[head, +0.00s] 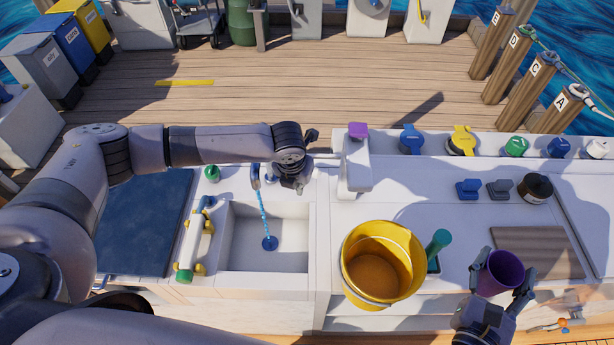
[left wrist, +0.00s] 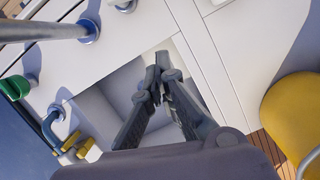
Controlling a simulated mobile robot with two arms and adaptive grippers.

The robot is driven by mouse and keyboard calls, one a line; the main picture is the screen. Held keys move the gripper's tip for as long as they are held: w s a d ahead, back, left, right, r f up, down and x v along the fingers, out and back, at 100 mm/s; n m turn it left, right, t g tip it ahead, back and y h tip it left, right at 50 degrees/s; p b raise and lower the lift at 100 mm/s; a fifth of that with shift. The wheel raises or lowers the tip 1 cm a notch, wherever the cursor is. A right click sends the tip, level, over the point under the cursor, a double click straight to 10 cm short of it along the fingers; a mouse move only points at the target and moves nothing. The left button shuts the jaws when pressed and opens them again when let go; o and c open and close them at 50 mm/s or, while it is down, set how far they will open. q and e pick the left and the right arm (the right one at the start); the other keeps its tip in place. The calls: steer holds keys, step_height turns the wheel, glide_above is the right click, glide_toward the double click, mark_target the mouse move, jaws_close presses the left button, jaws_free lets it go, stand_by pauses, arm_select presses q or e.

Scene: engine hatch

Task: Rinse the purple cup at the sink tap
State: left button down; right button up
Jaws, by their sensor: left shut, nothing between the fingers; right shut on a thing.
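The purple cup (head: 500,273) is at the lower right in the head view, its open mouth facing up. My right gripper (head: 500,292) is shut on it, well to the right of the sink. The white sink basin (head: 240,225) is left of centre. The tap (head: 255,174) stands at its back edge, and a thin blue stream (head: 263,212) runs from it down to a round blue spot on the basin floor. My left gripper (head: 290,180) is shut and empty, just right of the tap. In the left wrist view its closed fingers (left wrist: 158,62) are over the basin area.
A yellow bucket (head: 383,265) stands between the sink and the cup, with a green-handled tool (head: 438,242) beside it. A white and green roller-like item (head: 193,240) lies left of the basin. A dark jar (head: 536,188) and a brown board (head: 535,252) are at right.

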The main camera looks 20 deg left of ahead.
steer(key=shift+w+r+p, duration=0.3)
steer(key=shift+r+p, duration=0.2)
steer(key=shift+r, duration=0.05)
arm_select(q)
steer(key=w+f, duration=0.1)
steer(key=f, duration=0.1)
steer(key=w+f, duration=0.3)
steer(key=f, duration=0.1)
steer(key=shift+w+f+p, duration=0.3)
steer(key=shift+p, duration=0.1)
arm_select(e)
steer(key=shift+s+r, duration=0.1)
steer(key=shift+r, duration=0.35)
arm_select(q)
steer(key=shift+w+r, duration=0.1)
steer(key=shift+w, duration=0.45)
arm_select(e)
steer(key=shift+r, duration=0.1)
arm_select(q)
steer(key=shift+w, duration=0.25)
